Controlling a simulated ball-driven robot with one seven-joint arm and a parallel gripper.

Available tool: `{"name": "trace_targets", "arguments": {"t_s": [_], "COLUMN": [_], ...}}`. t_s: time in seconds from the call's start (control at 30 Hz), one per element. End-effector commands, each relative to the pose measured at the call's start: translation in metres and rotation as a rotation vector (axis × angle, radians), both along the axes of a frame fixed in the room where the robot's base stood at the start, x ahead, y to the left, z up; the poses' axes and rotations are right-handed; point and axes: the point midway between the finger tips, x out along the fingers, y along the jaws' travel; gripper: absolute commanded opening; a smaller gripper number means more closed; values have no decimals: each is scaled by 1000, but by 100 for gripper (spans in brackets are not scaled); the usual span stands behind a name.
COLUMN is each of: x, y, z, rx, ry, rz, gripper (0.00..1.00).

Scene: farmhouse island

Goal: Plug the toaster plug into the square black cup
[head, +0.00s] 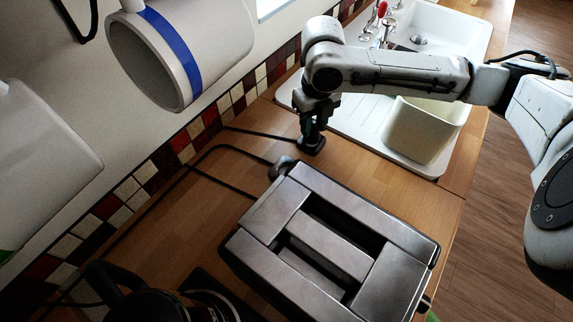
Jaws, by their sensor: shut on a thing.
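The toaster (330,245) is a grey metal block with dark slots, on the wooden counter. A black cord (262,133) runs along the counter to the spot under my gripper. My gripper (313,128) points down beyond the toaster and is shut on a small dark thing at the cord's end, which I take to be the toaster plug; it is mostly hidden. Directly below is a dark, squarish piece (312,148) on the counter, apparently the square black cup. At this size I cannot tell whether the plug is inside it or just above it.
A white sink (440,35) with a drainboard and a cream tub (428,128) lie beyond and right of my gripper. A black appliance (150,305) stands at the lower left. Tiled wall runs along the left.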

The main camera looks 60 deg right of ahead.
Motion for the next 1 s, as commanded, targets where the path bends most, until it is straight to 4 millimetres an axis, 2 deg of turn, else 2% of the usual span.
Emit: {"name": "trace_targets", "arguments": {"t_s": [0.73,0.77,1.0], "x": [0,0,0], "y": [0,0,0], "z": [-9,-9,-8], "rx": [0,0,0], "ry": [0,0,0], "rz": [0,0,0], "gripper": [0,34,57]}}
